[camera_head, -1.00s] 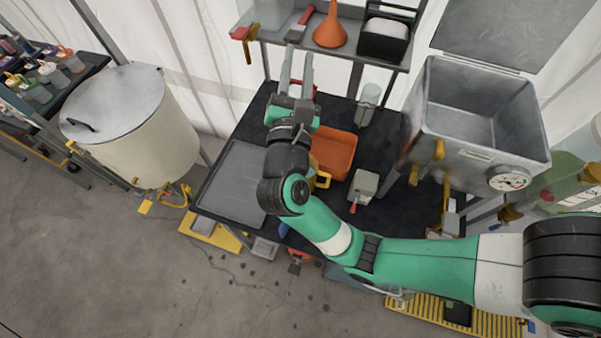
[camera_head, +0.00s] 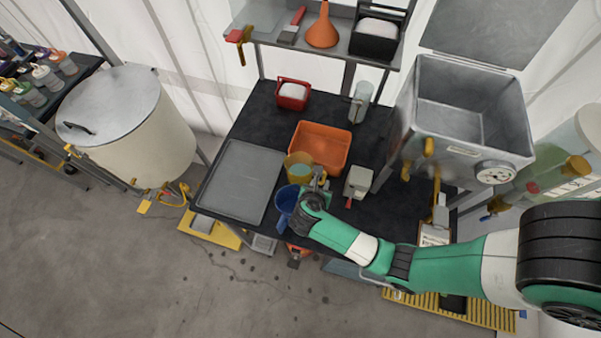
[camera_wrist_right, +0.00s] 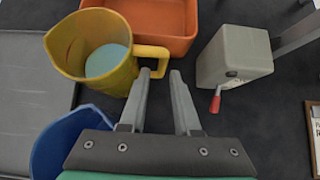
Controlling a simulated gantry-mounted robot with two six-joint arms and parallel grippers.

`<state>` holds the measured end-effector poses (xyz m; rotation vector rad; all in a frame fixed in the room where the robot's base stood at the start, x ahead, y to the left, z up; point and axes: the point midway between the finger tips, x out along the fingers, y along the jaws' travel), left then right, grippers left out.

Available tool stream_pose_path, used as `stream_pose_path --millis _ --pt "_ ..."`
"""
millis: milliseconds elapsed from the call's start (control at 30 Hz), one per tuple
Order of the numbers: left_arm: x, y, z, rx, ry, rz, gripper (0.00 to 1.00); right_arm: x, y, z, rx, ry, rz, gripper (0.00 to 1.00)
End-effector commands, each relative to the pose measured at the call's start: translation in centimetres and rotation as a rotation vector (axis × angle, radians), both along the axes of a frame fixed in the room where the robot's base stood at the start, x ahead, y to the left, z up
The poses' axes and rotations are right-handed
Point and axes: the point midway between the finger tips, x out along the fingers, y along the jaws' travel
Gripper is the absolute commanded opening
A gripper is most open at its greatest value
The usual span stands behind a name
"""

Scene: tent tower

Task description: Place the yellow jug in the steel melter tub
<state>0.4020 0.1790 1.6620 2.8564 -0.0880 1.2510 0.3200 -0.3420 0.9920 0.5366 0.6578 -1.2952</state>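The yellow jug (camera_head: 299,167) stands on the dark bench in front of the orange tray. In the right wrist view the jug (camera_wrist_right: 92,48) is upright with pale blue contents, its handle (camera_wrist_right: 152,52) pointing right. My right gripper (camera_head: 320,180) is at the handle side of the jug. In the right wrist view its fingers (camera_wrist_right: 161,74) are apart and empty, with tips at the handle; I cannot tell if they touch it. The steel melter tub (camera_head: 405,115) stands open at the right, with a dial on its front and its lid raised. My left gripper is not in view.
A blue jug (camera_head: 285,198) stands close by the gripper. An orange tray (camera_head: 320,145), a grey box with red crank (camera_head: 359,183), a red container (camera_head: 292,93) and a flat grey tray (camera_head: 240,180) surround it. A shelf (camera_head: 350,44) overhangs the bench back.

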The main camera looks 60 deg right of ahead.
Motion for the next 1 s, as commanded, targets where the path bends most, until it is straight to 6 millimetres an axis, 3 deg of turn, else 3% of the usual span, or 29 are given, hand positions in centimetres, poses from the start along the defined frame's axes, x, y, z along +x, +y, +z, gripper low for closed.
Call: stream_pose_path --millis 167,400,667,867,1000 --pt "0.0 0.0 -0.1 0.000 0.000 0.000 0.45 0.0 -0.6 -0.5 0.000 0.001 -0.001 0.31" --pt "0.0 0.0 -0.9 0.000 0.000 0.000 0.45 0.3 -3.5 -3.3 -0.001 0.001 -0.003 0.31" --pt "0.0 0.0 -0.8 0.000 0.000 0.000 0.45 0.5 -3.9 -3.5 -0.001 -0.002 0.001 0.31" --pt "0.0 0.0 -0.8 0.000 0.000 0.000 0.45 0.5 -3.8 -3.5 -0.001 -0.002 0.001 0.00" --pt "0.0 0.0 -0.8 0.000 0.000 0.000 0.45 0.5 -3.8 -3.5 -0.001 -0.002 0.001 0.00"
